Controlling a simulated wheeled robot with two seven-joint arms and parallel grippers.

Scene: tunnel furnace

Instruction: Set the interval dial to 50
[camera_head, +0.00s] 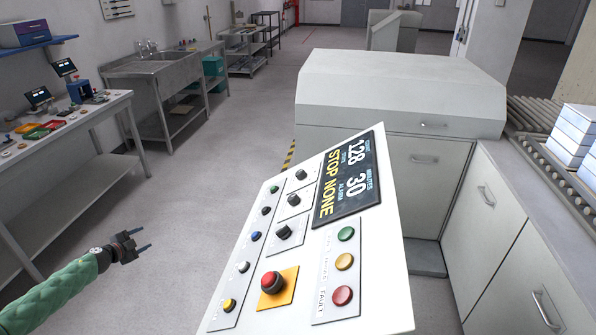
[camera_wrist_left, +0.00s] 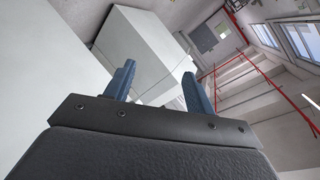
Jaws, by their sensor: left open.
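A tilted white control panel (camera_head: 383,270) stands in the middle of the head view. Three black dials sit left of the display: an upper one (camera_head: 301,175), a middle one (camera_head: 294,199) and a lower one (camera_head: 284,232). Their labels are too small to read, so I cannot tell which is the interval dial. My left gripper (camera_head: 146,247) is open and empty, left of the panel and apart from it. Its two blue fingers show in the left wrist view (camera_wrist_left: 158,88). My right gripper is not in view.
A red button on a yellow plate (camera_head: 272,282), a column of small coloured buttons and three lamps (camera_head: 344,262) share the panel. A white machine housing (camera_head: 400,85) stands behind it. A workbench (camera_head: 60,135) is at left; the floor between is clear.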

